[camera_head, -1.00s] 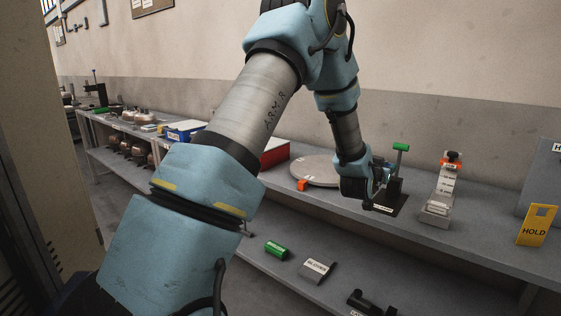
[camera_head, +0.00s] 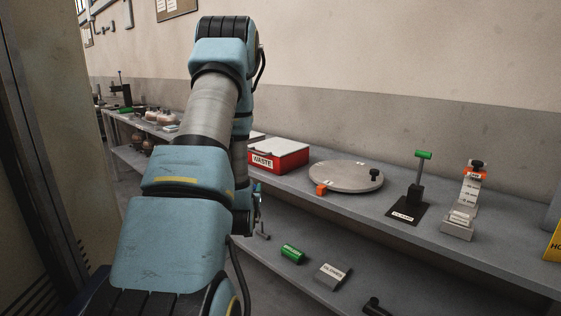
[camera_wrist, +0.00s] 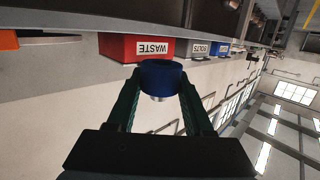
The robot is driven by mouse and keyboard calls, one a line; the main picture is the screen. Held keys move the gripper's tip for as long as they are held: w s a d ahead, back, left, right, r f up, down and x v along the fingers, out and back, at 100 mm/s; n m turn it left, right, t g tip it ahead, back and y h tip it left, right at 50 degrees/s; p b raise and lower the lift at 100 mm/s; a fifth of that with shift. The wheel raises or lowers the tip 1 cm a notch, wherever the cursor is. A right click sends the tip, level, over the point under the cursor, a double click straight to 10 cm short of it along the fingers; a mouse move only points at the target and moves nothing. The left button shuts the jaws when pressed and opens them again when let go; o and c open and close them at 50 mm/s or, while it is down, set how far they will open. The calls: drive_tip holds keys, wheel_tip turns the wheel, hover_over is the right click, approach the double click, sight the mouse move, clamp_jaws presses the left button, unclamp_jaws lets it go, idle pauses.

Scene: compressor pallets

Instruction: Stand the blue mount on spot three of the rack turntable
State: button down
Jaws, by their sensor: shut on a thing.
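In the wrist view my gripper (camera_wrist: 160,92) is shut on the blue mount (camera_wrist: 158,72), a short round blue piece with a pale metal end. In the head view the mount cannot be made out; my gripper (camera_head: 258,208) shows only in part behind my arm, left of the turntable and near the shelf's front edge. The turntable (camera_head: 338,172) is a round grey disc on the upper shelf, with an orange block at its front rim and a dark knob on its right side. I cannot read any spot numbers on it.
A red WASTE bin (camera_head: 280,158) stands left of the turntable and also shows in the wrist view (camera_wrist: 120,48). Right of it are a green-topped clamp stand (camera_head: 418,185) and a tilted labelled stand (camera_head: 466,200). A green block (camera_head: 292,254) and a grey block (camera_head: 332,275) lie on the lower shelf.

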drive_tip(key=shift+s+a, duration=0.15)
drive_tip(key=shift+a, duration=0.45)
drive_tip(key=d+r+m+h, duration=0.1)
drive_tip(key=d+m+h, duration=0.1)
drive_tip(key=d, duration=1)
drive_tip(key=d+r+m+g+h, duration=0.1)
drive_tip(key=d+r+m+h, duration=0.1)
drive_tip(key=d, duration=1)
drive_tip(key=d+r+m+g+h, duration=0.1)
drive_tip(key=d+h, duration=0.3)
drive_tip(key=d, duration=0.8)
drive_tip(key=shift+s+d+r+m+b, duration=0.2)
drive_tip(key=shift+s+r+m+b, duration=0.2)
drive_tip(key=shift+r+m, duration=0.15)
drive_tip(key=s+d+r+h, duration=0.1)
drive_tip(key=s+d, duration=0.1)
drive_tip(key=d, duration=0.2)
drive_tip(key=s+d+m+g+h, duration=0.1)
drive_tip(key=s+d, duration=0.1)
drive_tip(key=d, duration=0.2)
drive_tip(key=s+d+r+m+g+h, duration=0.1)
drive_tip(key=s+d, duration=0.1)
drive_tip(key=d, duration=0.2)
drive_tip(key=shift+d+r, duration=0.2)
drive_tip(key=shift+r, duration=0.15)
drive_tip(key=shift+f, duration=0.1)
wheel_tip(320, 180, down, 9)
drive_tip(key=shift+r+p, duration=0.1)
drive_tip(key=shift+p, duration=0.9)
drive_tip(key=shift+f, duration=0.35)
